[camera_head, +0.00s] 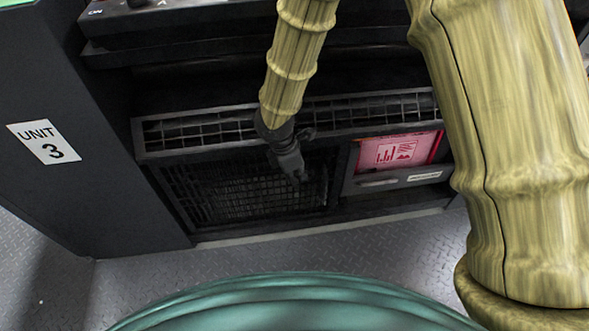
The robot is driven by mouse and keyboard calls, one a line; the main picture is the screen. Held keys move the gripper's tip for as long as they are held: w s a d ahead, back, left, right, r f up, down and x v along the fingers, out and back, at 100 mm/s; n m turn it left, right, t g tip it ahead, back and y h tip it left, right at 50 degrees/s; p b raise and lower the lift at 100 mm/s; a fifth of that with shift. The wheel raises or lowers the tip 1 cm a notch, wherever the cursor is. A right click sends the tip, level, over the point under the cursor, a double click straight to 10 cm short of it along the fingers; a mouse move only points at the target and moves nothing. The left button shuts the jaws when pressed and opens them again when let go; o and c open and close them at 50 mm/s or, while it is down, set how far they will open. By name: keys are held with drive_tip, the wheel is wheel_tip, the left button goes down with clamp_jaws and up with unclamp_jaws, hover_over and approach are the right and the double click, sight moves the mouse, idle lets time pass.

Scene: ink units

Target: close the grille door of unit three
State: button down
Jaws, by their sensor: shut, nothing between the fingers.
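Unit three is the dark cabinet with a white label reading UNIT 3 (43,142) on its left side. Low on its front is a black mesh grille panel (225,192), which looks like the grille door; it appears about flush with the frame, but a small gap cannot be ruled out. My gripper (297,178) is shut and empty, pointing down in front of the panel's right part. It hides some of the mesh there. Whether the fingertips touch the panel cannot be told.
A slatted grille strip (190,132) runs above the panel. To its right is a pink-red panel (398,152) above a grey drawer front with a handle (378,183). A dark ledge (180,50) juts out higher up. The metal floor (350,250) in front is clear.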

drive_tip(key=d+f, duration=0.1)
drive_tip(key=w+d+f+b, duration=0.1)
drive_tip(key=d, duration=0.1)
drive_tip(key=d+f, duration=0.1)
drive_tip(key=shift+w+d+f+b, duration=0.15)
drive_tip(key=shift+d+f+b, duration=0.1)
drive_tip(key=shift+b, duration=0.15)
drive_tip(key=shift+d, duration=0.1)
